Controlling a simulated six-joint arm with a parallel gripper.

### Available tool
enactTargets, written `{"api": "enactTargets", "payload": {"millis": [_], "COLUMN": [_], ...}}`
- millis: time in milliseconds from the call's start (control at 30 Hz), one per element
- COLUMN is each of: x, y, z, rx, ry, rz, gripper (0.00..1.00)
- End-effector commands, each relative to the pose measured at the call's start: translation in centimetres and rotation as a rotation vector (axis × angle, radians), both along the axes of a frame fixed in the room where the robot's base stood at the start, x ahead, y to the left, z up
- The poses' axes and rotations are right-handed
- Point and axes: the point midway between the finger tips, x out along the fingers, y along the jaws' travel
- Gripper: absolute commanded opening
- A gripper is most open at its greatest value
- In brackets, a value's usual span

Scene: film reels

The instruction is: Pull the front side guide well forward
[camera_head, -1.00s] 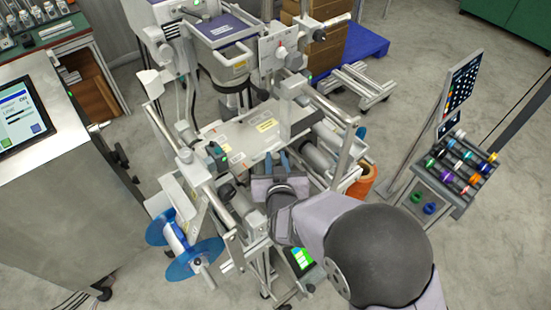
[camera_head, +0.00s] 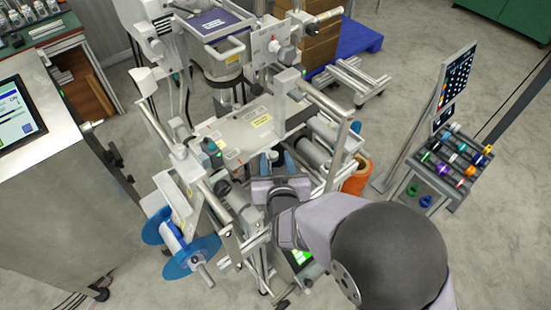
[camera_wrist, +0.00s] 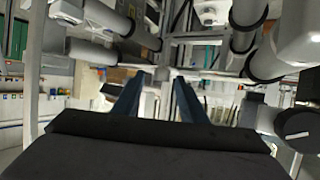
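My gripper (camera_head: 277,160) is at the front of the film machine (camera_head: 237,128), low between its front rollers, with its blue-grey fingers pointing toward the machine. In the wrist view my gripper (camera_wrist: 158,95) is open, with a clear gap between its two fingers. I see nothing clamped there. Pale, thin machine parts show beyond the fingertips, and I cannot tell how near they are. I cannot pick out the front side guide with certainty among the rods and brackets. My gripper and arm hide part of the machine's front.
A blue film reel (camera_head: 181,244) sits at the machine's front left, and an orange roll (camera_head: 357,176) at its right. Grey rollers (camera_head: 325,133) are close to my gripper's right. A cart of coloured spools (camera_head: 447,166) stands far right. Open floor lies between.

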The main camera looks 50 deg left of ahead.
Motion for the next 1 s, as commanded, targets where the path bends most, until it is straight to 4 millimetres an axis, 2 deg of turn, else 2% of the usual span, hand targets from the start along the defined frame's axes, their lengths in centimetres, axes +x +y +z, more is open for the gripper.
{"api": "enactTargets", "payload": {"millis": [500, 700, 1000], "x": [-3.1, -3.4, -3.4], "y": [-4.5, -5.2, -5.2], "z": [2.2, 2.5, 2.5], "rx": [0.0, -0.001, -0.002], "ry": [0.0, 0.0, 0.001], "rz": [0.001, -0.001, -0.001], "gripper": [0.39, 0.39, 0.39]}}
